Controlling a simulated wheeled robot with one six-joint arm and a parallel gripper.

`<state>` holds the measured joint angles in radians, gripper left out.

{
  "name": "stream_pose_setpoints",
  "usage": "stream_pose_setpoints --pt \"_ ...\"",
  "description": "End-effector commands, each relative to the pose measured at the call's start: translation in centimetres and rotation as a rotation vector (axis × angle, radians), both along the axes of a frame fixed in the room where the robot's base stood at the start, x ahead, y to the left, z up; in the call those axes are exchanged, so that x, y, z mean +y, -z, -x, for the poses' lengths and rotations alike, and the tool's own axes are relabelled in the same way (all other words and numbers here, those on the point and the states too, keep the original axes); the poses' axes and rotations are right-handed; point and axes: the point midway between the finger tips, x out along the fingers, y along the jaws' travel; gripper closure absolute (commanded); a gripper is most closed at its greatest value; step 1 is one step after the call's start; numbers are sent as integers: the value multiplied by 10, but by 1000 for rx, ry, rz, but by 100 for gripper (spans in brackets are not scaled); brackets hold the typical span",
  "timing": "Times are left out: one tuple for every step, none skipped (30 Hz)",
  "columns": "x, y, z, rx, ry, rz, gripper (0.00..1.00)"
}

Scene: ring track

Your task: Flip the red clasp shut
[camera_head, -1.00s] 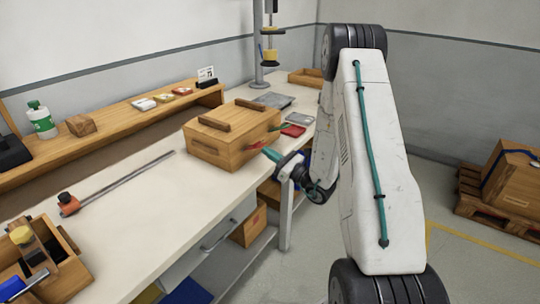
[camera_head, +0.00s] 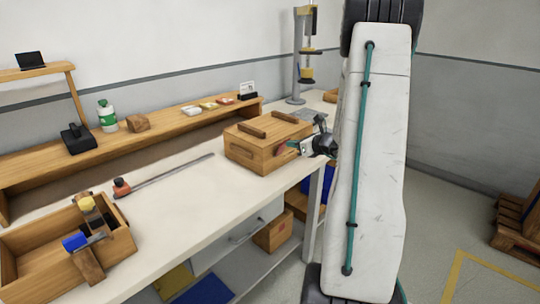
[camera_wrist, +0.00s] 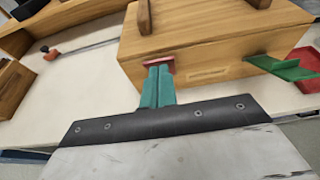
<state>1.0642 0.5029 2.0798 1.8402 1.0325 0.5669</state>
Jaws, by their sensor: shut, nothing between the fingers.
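The wooden box (camera_head: 262,145) sits on the workbench with its lid down and two wooden bars on top. The box also fills the upper middle of the wrist view (camera_wrist: 215,45). The red clasp (camera_wrist: 160,60) is on its front face, right at the tips of my gripper. My gripper (camera_wrist: 158,72) has its teal fingers together with nothing between them. They point at the box front and overlap the clasp's lower part; I cannot tell whether they press on it.
A green clasp (camera_wrist: 282,67) sticks out from the box front, right of the red one. A red tray (camera_wrist: 306,62) lies beyond it. A clamp bar (camera_head: 170,173) and an open wooden tray (camera_head: 40,235) are on the bench to the left.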

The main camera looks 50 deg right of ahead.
Motion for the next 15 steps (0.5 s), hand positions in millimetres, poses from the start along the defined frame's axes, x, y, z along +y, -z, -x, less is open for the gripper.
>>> stream_pose_setpoints --pt "-7 -6 0 37 9 6 100" --pt "-8 -7 0 62 11 6 100" --pt "-10 -9 -3 95 12 5 100" --pt "-10 -11 -5 118 12 4 100" --pt "-9 -13 -8 143 11 5 100" --pt "-7 -15 -12 175 8 5 100" --pt "-5 -16 -16 199 5 5 100" --pt "-2 -17 -20 223 1 5 100" --pt "1 -19 -25 254 -5 6 100" --pt "4 -20 -29 274 -8 6 100" --pt "6 -19 -32 271 -11 3 100" --pt "5 -18 -29 269 -8 0 100" --pt "5 -18 -29 269 -8 0 100" --pt "5 -18 -29 268 -8 -1 100" --pt "6 -18 -29 268 -8 -1 100"
